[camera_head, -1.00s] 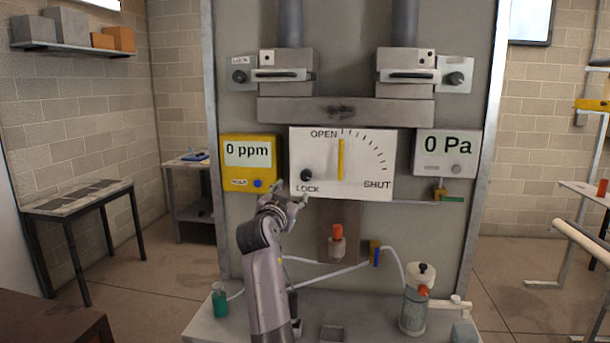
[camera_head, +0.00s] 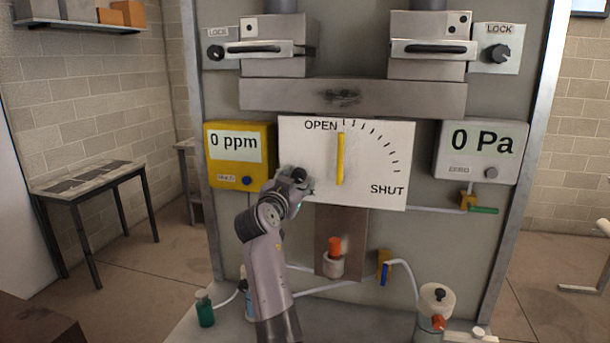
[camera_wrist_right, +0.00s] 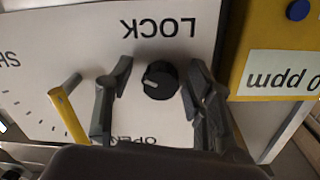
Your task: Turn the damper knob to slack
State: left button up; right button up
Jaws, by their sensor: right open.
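The damper knob (camera_wrist_right: 159,80) is a round black knob with a pale pointer mark, beside the word LOCK on the white damper plate (camera_head: 375,140). In the right wrist view it sits between the two open fingers of my right gripper (camera_wrist_right: 153,88), with gaps on both sides. In the head view my right gripper (camera_head: 300,185) is at the plate's lower left and covers most of the knob and the LOCK label. The yellow damper lever (camera_head: 340,158) stands upright, near OPEN; it also shows in the wrist view (camera_wrist_right: 68,115). My left gripper is not in view.
A yellow meter (camera_head: 225,180) reading 0 ppm is close left of the plate. A grey gauge (camera_head: 455,170) reading 0 Pa is at right. Two other LOCK knobs (camera_head: 215,52) (camera_head: 497,54) are above. An orange-topped fitting (camera_head: 334,246) is below the plate.

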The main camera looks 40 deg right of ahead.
jog(key=shift+a+r, duration=0.2)
jog(key=shift+a, duration=0.05)
jog(key=shift+c, duration=0.5)
jog(key=shift+d, duration=0.15)
jog(key=c, duration=1.1)
